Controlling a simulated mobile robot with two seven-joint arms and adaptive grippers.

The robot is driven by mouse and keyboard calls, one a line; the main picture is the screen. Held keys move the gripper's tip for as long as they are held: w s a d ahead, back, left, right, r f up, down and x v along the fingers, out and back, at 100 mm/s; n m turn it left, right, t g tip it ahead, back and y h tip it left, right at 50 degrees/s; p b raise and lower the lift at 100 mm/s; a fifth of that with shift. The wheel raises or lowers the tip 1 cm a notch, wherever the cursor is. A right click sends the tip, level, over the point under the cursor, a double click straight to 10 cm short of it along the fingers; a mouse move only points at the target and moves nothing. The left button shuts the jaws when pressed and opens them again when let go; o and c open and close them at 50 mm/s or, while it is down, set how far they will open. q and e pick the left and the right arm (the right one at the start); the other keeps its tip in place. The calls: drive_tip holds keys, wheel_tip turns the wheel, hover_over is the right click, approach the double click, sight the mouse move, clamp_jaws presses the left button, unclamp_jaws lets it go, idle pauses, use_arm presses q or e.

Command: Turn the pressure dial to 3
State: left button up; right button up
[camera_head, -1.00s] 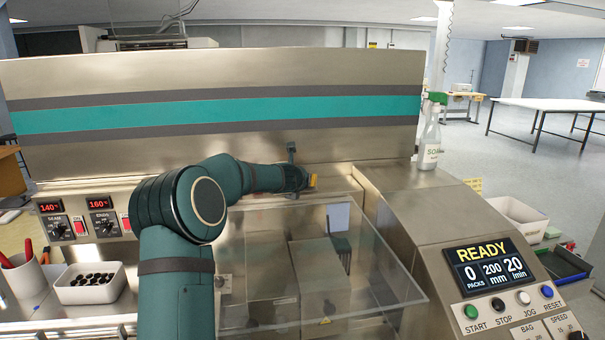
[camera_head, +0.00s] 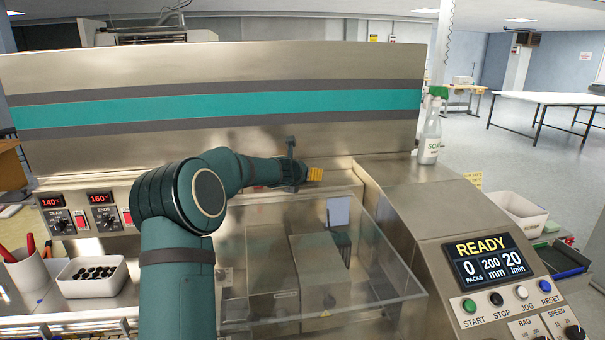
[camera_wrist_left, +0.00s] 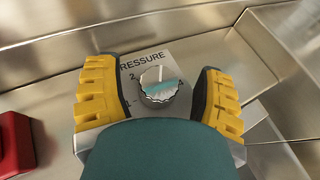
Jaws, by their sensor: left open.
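The pressure dial (camera_wrist_left: 158,88) is a round ribbed metal knob on a light plate (camera_wrist_left: 150,66) lettered "PRESSURE", with a 2 readable at its upper left; the other marks are partly hidden or too small to read surely. A white pointer line seems to show near the top of the knob. My left gripper (camera_wrist_left: 157,97) has its yellow fingers open on both sides of the dial, apart from it. In the head view my left gripper (camera_head: 314,174) is at the machine's back ledge, and the dial is hidden there. My right gripper is not in view.
A red block-shaped part (camera_wrist_left: 15,146) lies left of the fingers in the wrist view. A spray bottle (camera_head: 430,135) stands to the right. The control panel (camera_head: 490,262) reads READY.

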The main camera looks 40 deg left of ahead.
use_arm(q)
drive_tip(key=shift+s, duration=0.15)
drive_tip(key=shift+s, duration=0.2)
drive_tip(key=shift+s+d+r, duration=0.15)
drive_tip(key=shift+s, duration=0.4)
drive_tip(key=shift+s+d+r, duration=0.25)
drive_tip(key=shift+s+r, duration=0.1)
drive_tip(key=shift+s, duration=0.15)
drive_tip(key=v, duration=0.8)
drive_tip(key=shift+s+d+r, duration=0.25)
drive_tip(key=shift+s+d, duration=0.1)
